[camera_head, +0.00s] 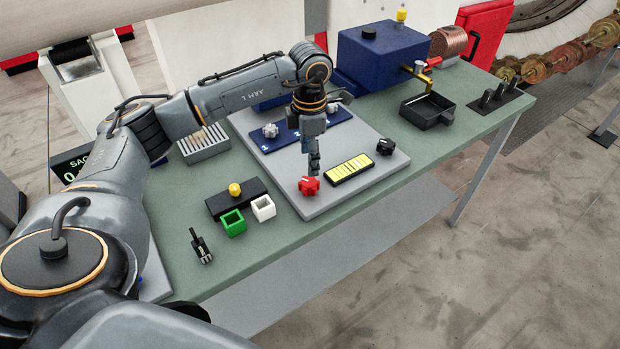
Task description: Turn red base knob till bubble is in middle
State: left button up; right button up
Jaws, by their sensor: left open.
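The red base knob (309,186) sits on the front left part of the grey base plate (326,204). A yellow level vial in a black frame (349,170) lies just right of it; the bubble's place is too small to tell. My right gripper is not in view.
A blue strip with white knobs (290,138) lies behind on the plate. A blue box (384,52) and a black tray (427,112) stand at the back right.

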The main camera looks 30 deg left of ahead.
aim_at(310, 181)
pick_arm(q)
notch_tip(310, 181, down, 8)
jog(key=shift+r+p, duration=0.2)
jog(key=shift+p, duration=0.75)
jog(key=shift+f, duration=0.7)
jog(key=c, duration=1.2)
